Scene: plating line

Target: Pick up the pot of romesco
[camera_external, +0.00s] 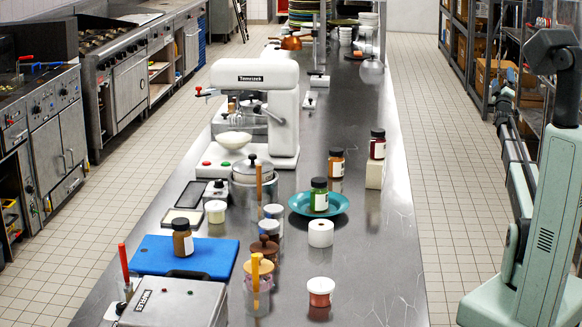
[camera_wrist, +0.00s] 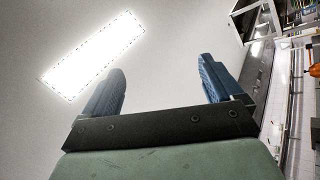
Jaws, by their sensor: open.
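No label in view can be read as romesco. A small pot with red contents and a white lid (camera_external: 320,291) stands upright at the near right of the steel counter. An orange-red jar with a dark lid (camera_external: 336,162) and a dark red jar (camera_external: 377,144) on a pale block are farther back. My gripper (camera_wrist: 162,66) shows in the wrist view with its two blue fingers apart and nothing between them. It faces a pale surface with a bright light panel, away from the pots. In the external view my gripper is out of frame.
A green jar stands on a teal plate (camera_external: 333,203). A white roll (camera_external: 320,234), wooden-lidded jars (camera_external: 258,273) and a metal box (camera_external: 175,303) are near the red pot. A brown jar stands on a blue board (camera_external: 215,258). A white mixer (camera_external: 262,108) rises behind.

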